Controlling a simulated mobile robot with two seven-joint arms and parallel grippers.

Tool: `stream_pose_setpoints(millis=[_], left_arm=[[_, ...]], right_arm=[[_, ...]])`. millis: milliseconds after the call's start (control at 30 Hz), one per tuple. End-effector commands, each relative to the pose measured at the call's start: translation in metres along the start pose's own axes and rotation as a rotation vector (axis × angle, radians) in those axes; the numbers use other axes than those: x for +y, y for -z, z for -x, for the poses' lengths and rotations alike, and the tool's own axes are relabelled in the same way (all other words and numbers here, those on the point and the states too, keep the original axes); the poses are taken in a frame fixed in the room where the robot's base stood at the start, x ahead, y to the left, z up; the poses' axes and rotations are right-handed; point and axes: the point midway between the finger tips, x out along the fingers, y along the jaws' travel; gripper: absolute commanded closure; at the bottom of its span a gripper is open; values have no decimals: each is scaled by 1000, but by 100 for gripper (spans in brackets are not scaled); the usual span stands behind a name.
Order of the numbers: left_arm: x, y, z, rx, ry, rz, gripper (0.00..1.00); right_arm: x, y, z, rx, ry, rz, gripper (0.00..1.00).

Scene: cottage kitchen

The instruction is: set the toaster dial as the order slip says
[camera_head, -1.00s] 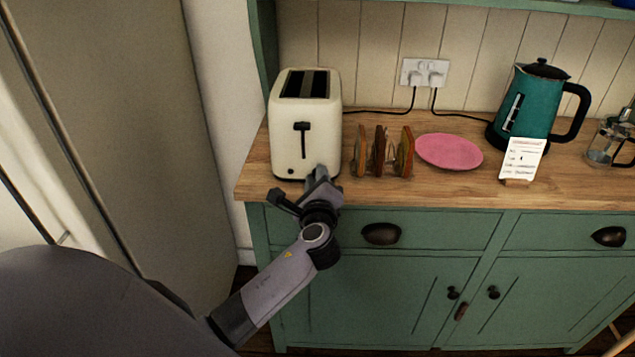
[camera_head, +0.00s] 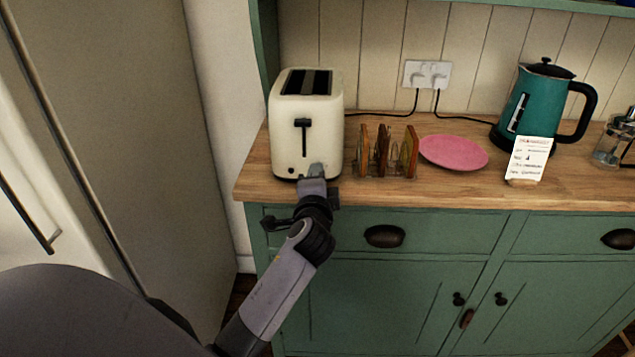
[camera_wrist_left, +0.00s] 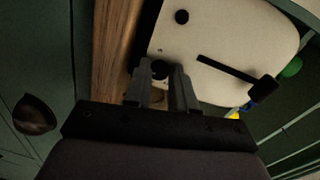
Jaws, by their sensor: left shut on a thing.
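The cream toaster (camera_head: 285,125) stands upright at the left end of the wooden counter. It has two dark top slots and a black front lever (camera_head: 303,124). My left gripper (camera_head: 316,169) is at the lower right of its front face. In the left wrist view the fingers (camera_wrist_left: 165,78) are closed about the small dark dial (camera_wrist_left: 160,67), which they partly cover. Its pointer and marks cannot be made out. The order slip (camera_head: 529,158) stands at the counter's front right, before the kettle. Its print is too small to read. My right gripper is out of view.
A toast rack (camera_head: 388,153) with brown slices stands close right of the toaster. Beyond it are a pink plate (camera_head: 453,152), a teal kettle (camera_head: 535,105) and a glass press (camera_head: 612,145). Drawer handles (camera_head: 384,236) stick out below the counter edge.

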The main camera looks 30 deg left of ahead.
Motion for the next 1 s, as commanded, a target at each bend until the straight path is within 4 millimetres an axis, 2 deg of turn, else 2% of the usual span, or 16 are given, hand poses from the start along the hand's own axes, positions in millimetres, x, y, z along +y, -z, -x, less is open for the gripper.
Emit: stream_pose_setpoints(millis=[300, 867, 900, 967, 1000], left_arm=[[2, 0, 0, 10, -5, 129, 100], [2, 0, 0, 13, -5, 157, 100], [2, 0, 0, 13, -6, 157, 66], [2, 0, 0, 13, -5, 156, 50], [2, 0, 0, 13, -5, 156, 50]], right_arm=[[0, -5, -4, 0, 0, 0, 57], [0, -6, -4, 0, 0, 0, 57], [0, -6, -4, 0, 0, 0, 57], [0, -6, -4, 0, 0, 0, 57], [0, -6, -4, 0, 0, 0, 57]])
